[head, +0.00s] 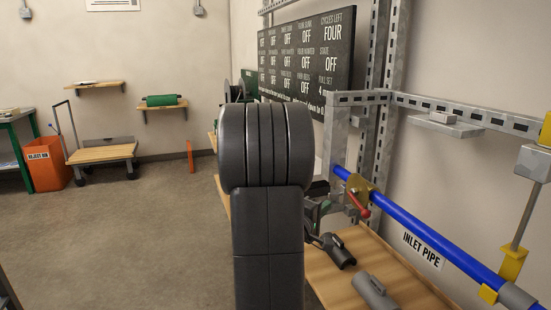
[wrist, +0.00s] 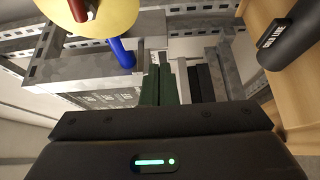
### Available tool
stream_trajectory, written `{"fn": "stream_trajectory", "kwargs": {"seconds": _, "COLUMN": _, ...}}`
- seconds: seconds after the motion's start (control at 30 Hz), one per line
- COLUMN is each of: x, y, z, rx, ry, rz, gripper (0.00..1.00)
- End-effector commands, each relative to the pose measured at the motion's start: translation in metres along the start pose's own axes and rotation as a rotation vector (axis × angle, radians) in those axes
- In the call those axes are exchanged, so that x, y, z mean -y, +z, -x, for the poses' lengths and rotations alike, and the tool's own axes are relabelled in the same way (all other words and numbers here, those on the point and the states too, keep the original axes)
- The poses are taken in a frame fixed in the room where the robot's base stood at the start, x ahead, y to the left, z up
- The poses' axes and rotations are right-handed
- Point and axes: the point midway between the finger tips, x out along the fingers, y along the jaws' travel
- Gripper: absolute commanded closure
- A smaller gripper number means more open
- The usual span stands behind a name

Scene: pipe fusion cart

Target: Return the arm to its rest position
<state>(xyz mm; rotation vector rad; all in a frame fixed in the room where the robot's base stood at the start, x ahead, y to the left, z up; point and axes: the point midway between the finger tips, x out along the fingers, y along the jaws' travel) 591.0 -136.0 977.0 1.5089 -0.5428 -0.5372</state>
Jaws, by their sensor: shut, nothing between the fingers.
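My arm (head: 268,215) rises through the middle of the head view as a dark column topped by a thick rounded joint.
A blue inlet pipe (head: 430,238) with a red-handled valve (head: 357,204) runs along the right wall. Grey fittings (head: 375,291) lie on the wooden top (head: 335,283) below. A status board (head: 310,60) hangs behind. An orange reject bin (head: 48,165) stands left; the floor (head: 150,230) there is open.

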Motion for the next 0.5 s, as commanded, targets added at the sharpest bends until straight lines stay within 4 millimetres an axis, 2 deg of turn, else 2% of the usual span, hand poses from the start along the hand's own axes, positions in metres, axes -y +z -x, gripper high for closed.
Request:
{"fn": "stream_trajectory", "kwargs": {"seconds": 0.1, "x": -0.002, "y": 0.0, "z": 0.026, "rx": -0.004, "ry": 0.001, "rz": 0.0, "gripper": 1.0}}
{"fn": "stream_trajectory", "kwargs": {"seconds": 0.3, "x": -0.001, "y": 0.0, "z": 0.062, "rx": -0.004, "ry": 0.001, "rz": 0.001, "gripper": 1.0}}
{"fn": "stream_trajectory", "kwargs": {"seconds": 0.5, "x": -0.001, "y": 0.001, "z": 0.083, "rx": -0.002, "ry": 0.001, "rz": 0.001, "gripper": 1.0}}
